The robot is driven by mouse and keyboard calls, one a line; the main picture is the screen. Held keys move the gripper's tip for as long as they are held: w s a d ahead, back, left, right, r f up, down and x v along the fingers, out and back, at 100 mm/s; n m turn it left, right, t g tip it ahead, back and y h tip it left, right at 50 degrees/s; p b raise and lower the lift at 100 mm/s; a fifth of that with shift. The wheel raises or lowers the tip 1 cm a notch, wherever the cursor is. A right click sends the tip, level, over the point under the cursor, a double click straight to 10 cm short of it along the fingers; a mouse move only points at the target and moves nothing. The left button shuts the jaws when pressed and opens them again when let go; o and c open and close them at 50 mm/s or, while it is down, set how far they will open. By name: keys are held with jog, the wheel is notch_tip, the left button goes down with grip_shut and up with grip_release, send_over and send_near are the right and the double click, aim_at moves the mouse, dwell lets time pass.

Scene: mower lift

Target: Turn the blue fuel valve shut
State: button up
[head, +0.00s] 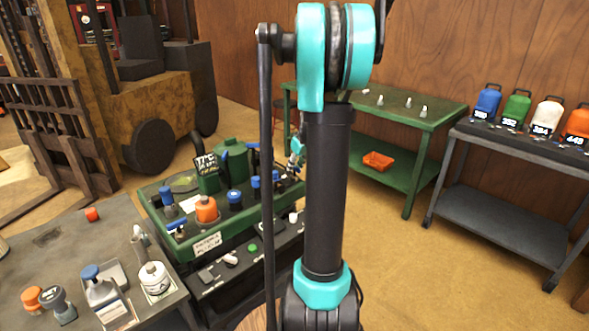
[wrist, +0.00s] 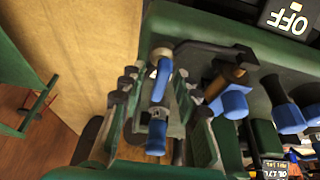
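In the wrist view my gripper (wrist: 156,82) is open, with one segmented finger on each side of a blue lever-like part (wrist: 159,82) with a pale end. A second blue piece (wrist: 157,136) shows below it, between the fingers. Just right of the fingers, a blue handle (wrist: 231,101) sits by a brass-coloured fitting (wrist: 228,72). I cannot tell for sure which blue part is the fuel valve. No finger clearly touches the blue lever. In the head view my arm hides most of this area, and my gripper is not clear there.
The green-edged machine bench (head: 213,240) carries several blue knobs, an orange-capped part (head: 206,209) and a green can (head: 235,160). An OFF sign (wrist: 290,17) shows in the wrist view. A grey table (head: 60,265) stands left, a green table (head: 440,112) behind. Floor at right is clear.

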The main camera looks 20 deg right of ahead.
grip_shut()
jog(key=shift+m, duration=0.4)
jog(key=m+h, duration=0.2)
jog(key=m, duration=0.2)
jog(key=m+h, duration=0.1)
jog(key=m, duration=0.3)
jog(key=shift+h, duration=0.3)
jog(key=m+g+h, duration=0.1)
jog(key=m, duration=0.4)
jog(key=shift+m+g+h, duration=0.6)
jog(key=shift+m+g, duration=0.3)
jog(key=shift+m, duration=1.1)
